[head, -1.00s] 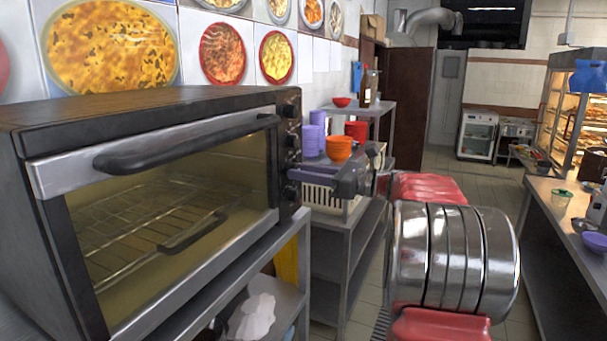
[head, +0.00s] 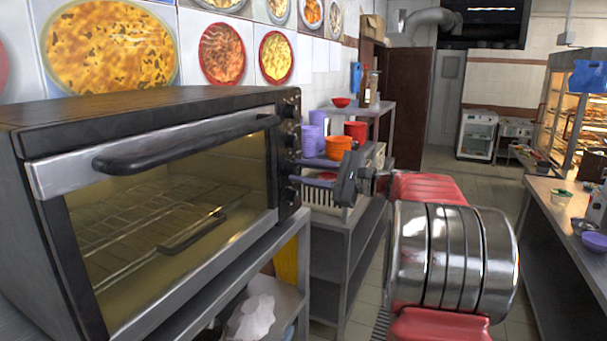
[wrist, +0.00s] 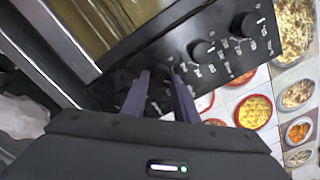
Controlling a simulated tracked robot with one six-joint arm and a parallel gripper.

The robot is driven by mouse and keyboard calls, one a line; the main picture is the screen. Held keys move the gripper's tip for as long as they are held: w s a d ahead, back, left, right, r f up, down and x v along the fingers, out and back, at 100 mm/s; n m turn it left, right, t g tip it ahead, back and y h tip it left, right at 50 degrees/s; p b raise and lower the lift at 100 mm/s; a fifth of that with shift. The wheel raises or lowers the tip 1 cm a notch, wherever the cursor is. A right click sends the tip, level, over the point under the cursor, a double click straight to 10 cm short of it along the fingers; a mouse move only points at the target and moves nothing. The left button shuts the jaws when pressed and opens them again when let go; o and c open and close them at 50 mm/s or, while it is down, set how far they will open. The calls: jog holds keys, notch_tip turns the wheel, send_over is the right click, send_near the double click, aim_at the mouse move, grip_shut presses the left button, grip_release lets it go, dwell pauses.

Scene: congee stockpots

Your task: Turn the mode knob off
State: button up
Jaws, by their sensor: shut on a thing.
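The black toaster oven (head: 150,110) stands at the left in the head view, with a column of dark knobs on its right-hand panel (head: 288,125). My gripper (head: 303,171) reaches in from the right, with its purple-grey fingers at a lower knob. In the wrist view, my gripper (wrist: 160,76) is shut on the mode knob (wrist: 160,92), one finger on each side. The fingers hide most of that knob, and its pointer does not show. Two other knobs, one nearer (wrist: 202,51) and one farther (wrist: 243,25), are free. The panel's white markings are too small to read.
A grey metal shelf (head: 335,225) behind my gripper carries a white basket, orange bowls (head: 338,146) and purple cups. The oven's door handle (head: 185,147) juts out in front. A counter (head: 560,215) stands at the right, with an open aisle behind.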

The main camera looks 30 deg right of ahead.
jog(key=n, duration=0.5)
jog(key=shift+a+f+n, duration=0.1)
jog(key=shift+a+n, duration=0.05)
jog(key=shift+n, duration=2.55)
jog(key=o, duration=1.1)
jog(key=shift+s+d, duration=0.4)
jog(key=shift+s, duration=0.05)
jog(key=v, duration=1.2)
jog(key=shift+s+d, duration=0.2)
jog(key=shift+s, duration=0.1)
